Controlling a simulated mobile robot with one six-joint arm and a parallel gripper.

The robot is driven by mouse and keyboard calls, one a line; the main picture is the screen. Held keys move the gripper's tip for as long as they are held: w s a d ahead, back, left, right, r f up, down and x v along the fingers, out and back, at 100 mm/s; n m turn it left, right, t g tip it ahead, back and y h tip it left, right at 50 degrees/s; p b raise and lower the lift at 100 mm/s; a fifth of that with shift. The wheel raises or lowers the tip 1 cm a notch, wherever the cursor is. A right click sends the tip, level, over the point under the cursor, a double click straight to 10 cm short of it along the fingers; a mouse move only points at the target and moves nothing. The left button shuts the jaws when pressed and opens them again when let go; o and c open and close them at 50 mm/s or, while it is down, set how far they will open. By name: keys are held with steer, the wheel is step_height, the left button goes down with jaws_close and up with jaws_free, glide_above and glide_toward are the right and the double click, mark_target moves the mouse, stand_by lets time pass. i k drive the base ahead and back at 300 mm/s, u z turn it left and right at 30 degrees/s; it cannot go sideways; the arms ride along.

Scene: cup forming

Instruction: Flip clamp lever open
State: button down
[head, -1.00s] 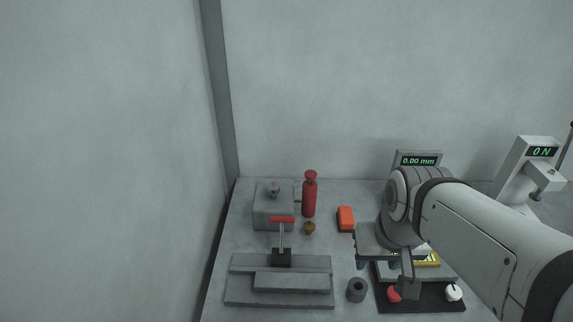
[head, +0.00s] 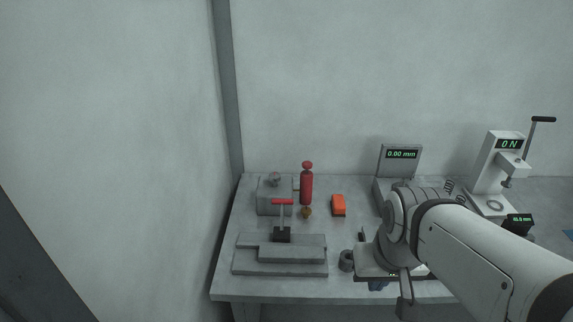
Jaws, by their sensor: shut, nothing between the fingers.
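The clamp lever (head: 282,202) has a red crossbar handle on a thin grey stem and stands upright. Its stem rises from a dark block (head: 282,235) on the stepped grey fixture (head: 280,268) at the left of the table. My gripper (head: 405,300) points down near the table's front edge, well to the right of the lever and apart from it. Its fingers are shut and I see nothing held. My own arm hides part of the table around it.
A grey box (head: 272,198), a red bottle-shaped thing (head: 307,186) and an orange block (head: 338,205) stand behind the fixture. A dark grey ring (head: 346,260) lies between the fixture and my gripper. Displays (head: 401,155) and a press (head: 497,165) stand at the back right.

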mark_target(281, 202)
steer(key=z, duration=1.05)
steer(key=k, duration=0.6)
steer(key=u, duration=0.95)
steer(key=i, duration=1)
steer(key=u, duration=0.05)
